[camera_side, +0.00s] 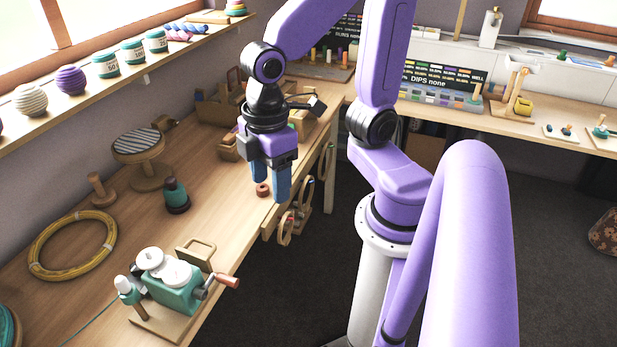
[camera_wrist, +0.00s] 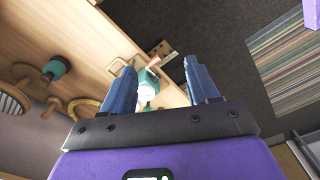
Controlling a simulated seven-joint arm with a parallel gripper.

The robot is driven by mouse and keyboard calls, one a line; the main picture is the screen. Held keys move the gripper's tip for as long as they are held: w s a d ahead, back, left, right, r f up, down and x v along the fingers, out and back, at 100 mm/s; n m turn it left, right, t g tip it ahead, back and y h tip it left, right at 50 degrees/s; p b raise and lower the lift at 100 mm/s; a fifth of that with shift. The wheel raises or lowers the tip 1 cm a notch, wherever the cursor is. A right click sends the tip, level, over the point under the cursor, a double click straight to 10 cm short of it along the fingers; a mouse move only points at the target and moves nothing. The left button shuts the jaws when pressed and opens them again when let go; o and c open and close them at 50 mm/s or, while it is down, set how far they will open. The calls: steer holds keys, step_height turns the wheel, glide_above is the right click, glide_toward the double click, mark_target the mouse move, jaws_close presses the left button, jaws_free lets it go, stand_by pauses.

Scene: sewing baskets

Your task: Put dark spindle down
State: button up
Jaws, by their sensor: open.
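My gripper (camera_side: 270,190) is open, its blue fingers pointing down close to the table's right edge. In the wrist view the gap of my gripper (camera_wrist: 158,64) is empty. A teal cone on a dark base (camera_side: 177,200) stands upright to the left, apart from the fingers. The teal cone also shows in the wrist view (camera_wrist: 57,67).
A teal winder (camera_side: 178,293) with white discs and a crank stands at the table's front. A yellow hoop (camera_side: 38,267), a wooden spindle (camera_side: 102,190) and a round stand (camera_side: 150,176) lie to the left. Hoops hang at the table's right edge. Bare table surrounds the teal cone.

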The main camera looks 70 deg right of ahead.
steer(key=s+d+f, duration=0.1)
steer(key=s+d, duration=0.2)
steer(key=s, duration=0.3)
steer(key=shift+n, duration=0.3)
